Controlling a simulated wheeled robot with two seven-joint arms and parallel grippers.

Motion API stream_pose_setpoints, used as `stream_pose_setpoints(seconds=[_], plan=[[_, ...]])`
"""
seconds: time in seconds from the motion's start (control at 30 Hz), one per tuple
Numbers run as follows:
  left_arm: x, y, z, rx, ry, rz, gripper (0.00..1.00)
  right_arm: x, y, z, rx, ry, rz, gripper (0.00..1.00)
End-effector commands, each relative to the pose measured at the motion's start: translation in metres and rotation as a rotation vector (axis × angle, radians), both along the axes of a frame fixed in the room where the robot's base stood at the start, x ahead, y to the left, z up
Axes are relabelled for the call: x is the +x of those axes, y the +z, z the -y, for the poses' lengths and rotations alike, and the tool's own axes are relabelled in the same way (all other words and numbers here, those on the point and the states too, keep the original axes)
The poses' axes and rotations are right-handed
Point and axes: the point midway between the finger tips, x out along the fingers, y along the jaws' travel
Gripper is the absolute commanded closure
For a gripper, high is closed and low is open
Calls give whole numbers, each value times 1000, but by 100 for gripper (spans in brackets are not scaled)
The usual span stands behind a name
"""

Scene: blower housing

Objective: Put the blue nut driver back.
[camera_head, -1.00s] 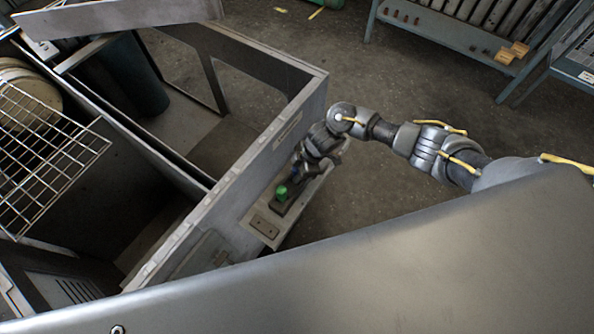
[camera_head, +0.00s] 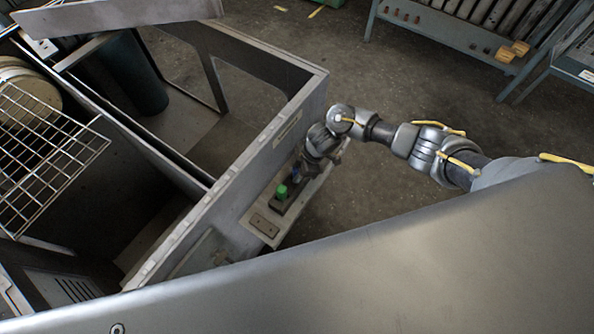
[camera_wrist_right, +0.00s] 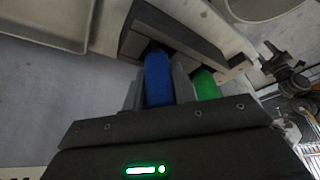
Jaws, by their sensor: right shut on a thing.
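The blue nut driver (camera_wrist_right: 158,80) is between the fingers of my right gripper (camera_wrist_right: 157,98), which is shut on its handle. Its far end meets a dark holder block (camera_wrist_right: 185,42); how deep it sits is hidden. In the head view a small bit of the blue nut driver (camera_head: 296,177) shows beside my right gripper (camera_head: 304,171). A green-handled driver (camera_head: 281,192) stands in the same dark holder (camera_head: 284,203); it also shows just right of the gripper in the wrist view (camera_wrist_right: 206,84). My left gripper is out of view.
The holder sits on a narrow pale ledge (camera_head: 258,238) along the grey housing wall (camera_head: 240,195). A wire rack (camera_head: 40,160) is at the left. A teal bench (camera_head: 455,40) stands far right, with open floor between.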

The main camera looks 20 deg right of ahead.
Motion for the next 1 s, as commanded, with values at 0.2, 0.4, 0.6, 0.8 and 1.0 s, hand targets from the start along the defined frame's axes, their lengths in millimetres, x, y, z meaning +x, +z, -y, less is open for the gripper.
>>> stream_pose_setpoints(seconds=[0.2,0.4,0.6,0.8,1.0], plan=[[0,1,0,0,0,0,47,0,0,0,1,0,0,100],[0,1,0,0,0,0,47,0,0,0,1,0,1,52],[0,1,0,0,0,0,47,0,0,0,0,0,1,48],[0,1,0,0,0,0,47,0,0,0,0,-1,0,26],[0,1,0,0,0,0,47,0,0,0,0,-1,0,26]])
